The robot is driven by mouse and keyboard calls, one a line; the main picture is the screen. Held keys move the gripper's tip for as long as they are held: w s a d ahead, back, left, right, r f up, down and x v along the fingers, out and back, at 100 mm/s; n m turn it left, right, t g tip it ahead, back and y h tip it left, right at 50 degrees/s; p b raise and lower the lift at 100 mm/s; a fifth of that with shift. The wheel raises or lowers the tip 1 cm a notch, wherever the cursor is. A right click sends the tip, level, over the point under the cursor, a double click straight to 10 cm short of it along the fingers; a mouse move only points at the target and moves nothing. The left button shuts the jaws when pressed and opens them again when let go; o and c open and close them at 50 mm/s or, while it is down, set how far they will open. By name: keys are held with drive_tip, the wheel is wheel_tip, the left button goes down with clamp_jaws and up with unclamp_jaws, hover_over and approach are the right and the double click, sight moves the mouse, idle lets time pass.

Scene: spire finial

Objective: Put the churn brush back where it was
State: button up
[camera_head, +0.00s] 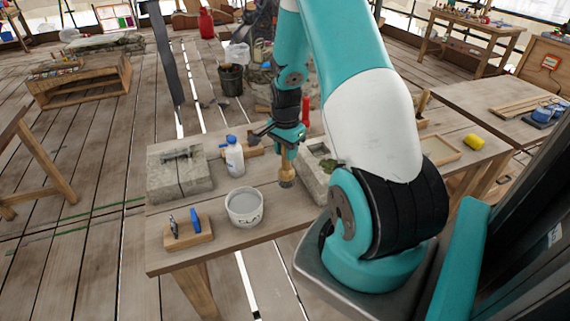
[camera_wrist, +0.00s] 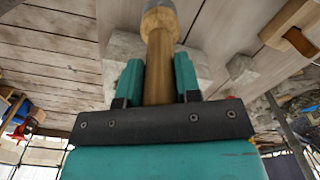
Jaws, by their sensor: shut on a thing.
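The churn brush (camera_head: 286,173) has a wooden handle and a darker, greyish end. My gripper (camera_head: 287,147) is shut on its handle and holds it upright, end down, over the wooden table (camera_head: 272,236). In the wrist view the handle (camera_wrist: 159,66) sits between the two teal fingers (camera_wrist: 159,80), with the grey end at the top edge. I cannot tell whether the brush's lower end touches the table. It is just right of a white bucket (camera_head: 244,206) of grey liquid and left of a stone block (camera_head: 314,178).
A white bottle with a blue cap (camera_head: 234,157) stands behind the bucket. A grey stone slab (camera_head: 180,172) is at the left, and a small wooden holder (camera_head: 188,235) with tools is at the front. A yellow roll (camera_head: 473,141) lies at the right.

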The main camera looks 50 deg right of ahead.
sight(286, 167)
drive_tip(key=shift+f+p, duration=0.6)
drive_tip(key=shift+f, duration=2.65)
drive_tip(key=o, duration=1)
